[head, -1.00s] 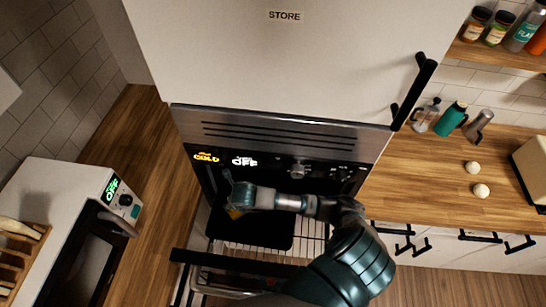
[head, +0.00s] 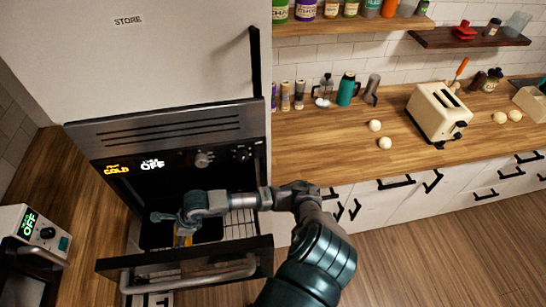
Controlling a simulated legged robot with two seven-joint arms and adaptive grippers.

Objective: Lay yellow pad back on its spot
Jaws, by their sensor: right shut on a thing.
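My right gripper (head: 176,228) is over the opened oven, with its arm coming in from the lower right. It is shut on the yellow pad (head: 182,239), of which only a small yellow piece shows below the fingers. The rest of the pad is hidden by the gripper. The pad is over or near a black tray (head: 208,230) on the oven's wire rack (head: 240,228); I cannot tell if they touch. My left gripper is not in view.
The oven door (head: 200,268) is folded down, with a long handle in front. A toaster (head: 438,112), several pale round items and bottles stand on the wooden counter (head: 330,150) at right. A small appliance (head: 38,232) with a green display is at left.

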